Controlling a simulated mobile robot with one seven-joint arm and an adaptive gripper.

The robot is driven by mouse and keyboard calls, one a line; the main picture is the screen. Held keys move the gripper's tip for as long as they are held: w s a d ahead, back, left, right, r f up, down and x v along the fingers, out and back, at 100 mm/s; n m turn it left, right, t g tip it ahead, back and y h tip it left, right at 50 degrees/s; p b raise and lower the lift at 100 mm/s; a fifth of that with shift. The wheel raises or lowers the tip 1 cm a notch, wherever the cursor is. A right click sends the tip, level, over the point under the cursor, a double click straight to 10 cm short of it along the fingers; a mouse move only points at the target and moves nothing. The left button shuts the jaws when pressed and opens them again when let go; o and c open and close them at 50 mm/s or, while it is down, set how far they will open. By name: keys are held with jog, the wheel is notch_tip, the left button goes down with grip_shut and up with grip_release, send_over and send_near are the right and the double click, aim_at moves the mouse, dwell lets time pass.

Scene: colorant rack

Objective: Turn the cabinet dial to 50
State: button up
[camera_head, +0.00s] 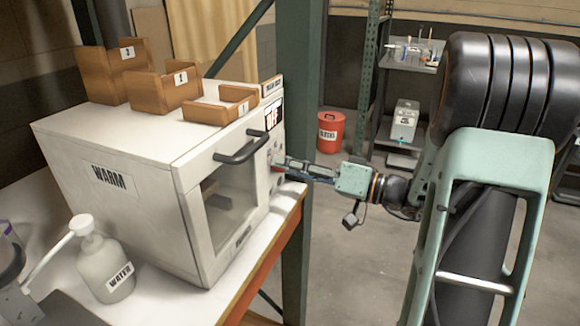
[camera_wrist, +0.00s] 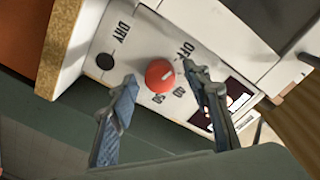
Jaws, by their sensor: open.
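The white cabinet (camera_head: 140,160), labelled WARM, stands on the bench. Its red round dial (camera_wrist: 159,75) is on the front panel, in the middle of the wrist view. The dial's white mark points up and right, roughly toward the OFF print (camera_wrist: 187,50). Two smaller number prints, seemingly 40 and 50 (camera_wrist: 157,98), sit below the dial. The display (camera_head: 274,114) reads OFF. My gripper (camera_head: 281,165) is open at the panel, and its fingers (camera_wrist: 159,74) stand on either side of the dial. I cannot tell whether they touch it.
The cabinet door handle (camera_head: 241,147) juts out left of my gripper. A dark round button (camera_wrist: 104,61) near DRY sits beside the dial. Wooden bins (camera_head: 170,92) stand on top, and a WATER bottle (camera_head: 106,268) is at the bench's front left. A green post (camera_head: 298,120) rises behind my gripper.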

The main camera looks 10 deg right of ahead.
jog(key=c, duration=1.2)
jog(key=shift+o, duration=0.2)
